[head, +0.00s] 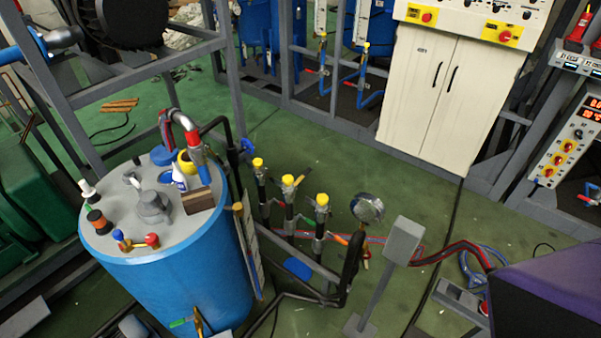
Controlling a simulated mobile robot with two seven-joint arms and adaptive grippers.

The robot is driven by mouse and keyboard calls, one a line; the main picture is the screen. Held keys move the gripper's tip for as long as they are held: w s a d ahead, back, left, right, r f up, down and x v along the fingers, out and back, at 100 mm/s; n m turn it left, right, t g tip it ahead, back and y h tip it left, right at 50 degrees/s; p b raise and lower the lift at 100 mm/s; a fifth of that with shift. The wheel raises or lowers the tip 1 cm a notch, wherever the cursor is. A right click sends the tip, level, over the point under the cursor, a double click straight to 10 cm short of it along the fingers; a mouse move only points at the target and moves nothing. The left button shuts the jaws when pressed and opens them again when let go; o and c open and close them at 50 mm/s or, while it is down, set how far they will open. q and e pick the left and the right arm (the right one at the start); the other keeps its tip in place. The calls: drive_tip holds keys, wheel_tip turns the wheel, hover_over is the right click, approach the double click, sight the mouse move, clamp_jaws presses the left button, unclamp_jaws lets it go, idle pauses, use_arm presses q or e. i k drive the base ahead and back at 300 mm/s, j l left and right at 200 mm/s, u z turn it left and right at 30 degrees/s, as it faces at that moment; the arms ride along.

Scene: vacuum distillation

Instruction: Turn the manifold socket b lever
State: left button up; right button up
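A manifold stands on the floor right of the blue tank, with three upright black sockets in a row. The yellow-capped sockets are the far one (259,180), the middle one (289,195) and the near one (320,222). Small metal fittings show just below the caps. I cannot read any letter marking socket b, and its lever is too small to tell apart or judge its position. Neither of my grippers is in view.
The blue tank (195,275) with fittings on its grey lid stands at the left. A round gauge (367,207) and a grey box on a post (403,242) stand right of the manifold. Hoses lie on the floor. Green floor (340,155) is clear before the cream cabinet (435,95).

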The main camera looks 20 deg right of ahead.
sight(306, 174)
drive_tip(key=i+l, duration=0.1)
drive_tip(key=i+z, duration=0.4)
drive_tip(key=i+l+z, duration=0.1)
drive_tip(key=z, duration=0.25)
drive_tip(key=i+j, duration=0.05)
